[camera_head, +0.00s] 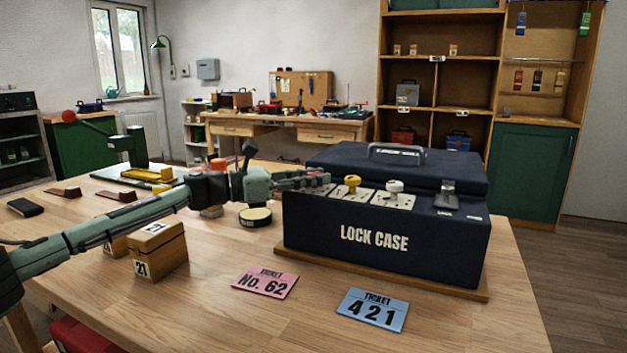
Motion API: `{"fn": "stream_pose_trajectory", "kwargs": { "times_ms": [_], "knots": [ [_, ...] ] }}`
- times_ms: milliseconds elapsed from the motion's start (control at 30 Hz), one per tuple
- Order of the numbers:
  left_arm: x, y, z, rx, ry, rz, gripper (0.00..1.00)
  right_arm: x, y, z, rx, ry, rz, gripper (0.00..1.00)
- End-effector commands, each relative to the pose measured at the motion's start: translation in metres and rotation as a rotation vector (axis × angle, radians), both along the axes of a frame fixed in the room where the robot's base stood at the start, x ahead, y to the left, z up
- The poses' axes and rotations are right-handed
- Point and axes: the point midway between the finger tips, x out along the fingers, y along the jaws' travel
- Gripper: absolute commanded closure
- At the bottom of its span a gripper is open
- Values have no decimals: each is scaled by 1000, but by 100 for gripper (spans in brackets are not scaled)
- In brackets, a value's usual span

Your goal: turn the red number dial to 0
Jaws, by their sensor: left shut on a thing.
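The dark blue lock case (374,237) stands on a wooden base on the table, with a row of dials on its front ledge. A yellow dial (352,183) and a white dial (394,187) show on pale plates. My left gripper (320,178) reaches in from the left and is shut at the leftmost dial position, on the red number dial. Its fingers hide that dial, so I cannot read its setting. My right gripper is not in view.
A pink ticket (265,283) and a blue ticket (373,309) lie in front of the case. Wooden number blocks (160,250) stand below my left arm. A round yellow-topped tin (255,216) sits left of the case. The front right of the table is clear.

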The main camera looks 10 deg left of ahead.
Motion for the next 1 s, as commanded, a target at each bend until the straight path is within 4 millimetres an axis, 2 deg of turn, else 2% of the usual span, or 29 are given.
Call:
{"fn": "stream_pose_trajectory", "kwargs": {
  "times_ms": [367,400,567,867,1000],
  "knots": [
    [0,0,0,0,-1,-3,100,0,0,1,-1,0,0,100],
    [0,0,0,0,-1,-3,73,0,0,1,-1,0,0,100],
    [0,0,1,0,-1,-3,53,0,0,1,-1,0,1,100],
    [0,0,1,0,-1,-4,52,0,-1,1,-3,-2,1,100],
    [-5,10,0,-1,0,-1,52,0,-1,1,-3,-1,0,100]
  ]
}}
